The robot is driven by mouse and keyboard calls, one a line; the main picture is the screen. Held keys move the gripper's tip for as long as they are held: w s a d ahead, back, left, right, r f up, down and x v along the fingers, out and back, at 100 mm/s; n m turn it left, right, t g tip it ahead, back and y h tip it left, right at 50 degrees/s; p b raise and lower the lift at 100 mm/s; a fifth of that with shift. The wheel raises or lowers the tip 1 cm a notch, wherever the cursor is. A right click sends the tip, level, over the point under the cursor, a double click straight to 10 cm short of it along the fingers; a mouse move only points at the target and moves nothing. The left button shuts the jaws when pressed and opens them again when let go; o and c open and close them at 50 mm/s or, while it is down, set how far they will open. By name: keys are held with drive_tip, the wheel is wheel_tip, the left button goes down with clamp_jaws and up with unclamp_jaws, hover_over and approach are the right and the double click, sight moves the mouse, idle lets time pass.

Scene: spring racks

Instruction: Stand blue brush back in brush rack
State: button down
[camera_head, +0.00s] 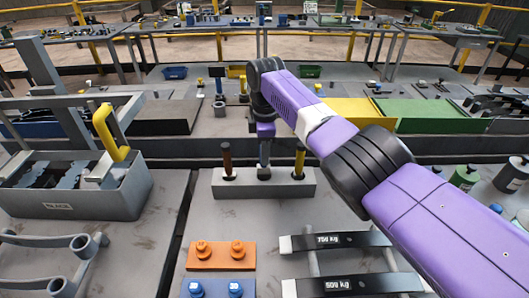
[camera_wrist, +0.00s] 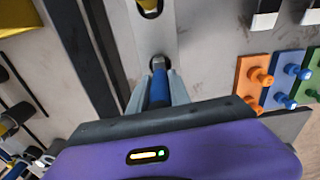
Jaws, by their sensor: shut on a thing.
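The brush rack (camera_head: 230,190) is a grey block in the middle of the head view. A brown-handled brush (camera_head: 227,158) stands in its left hole and a yellow-handled brush (camera_head: 299,162) in its right hole. My gripper (camera_head: 264,158) points down over the middle hole, between these two. In the wrist view my gripper (camera_wrist: 160,92) is shut on the blue brush (camera_wrist: 160,86). The brush's grey tip lies at the round hole of the rack (camera_wrist: 172,35). I cannot tell how far the tip is in. My gripper hides the blue brush in the head view.
An orange plate with pegs (camera_head: 220,256) lies in front of the rack, and black-and-white weight bars (camera_head: 335,241) lie to its right. A grey bin with a yellow handle (camera_head: 90,190) stands at left. Yellow (camera_head: 357,111) and green (camera_head: 430,115) panels are behind.

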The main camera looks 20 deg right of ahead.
drive_tip(key=shift+f+b, duration=1.2)
drive_tip(key=shift+f, duration=0.5)
drive_tip(key=c, duration=1.1)
unclamp_jaws()
drive_tip(key=o, duration=0.5)
drive_tip(key=shift+c, duration=0.2)
drive_tip(key=shift+r, duration=0.15)
drive_tip(key=shift+r+p, duration=2.8)
drive_tip(key=shift+r, duration=0.6)
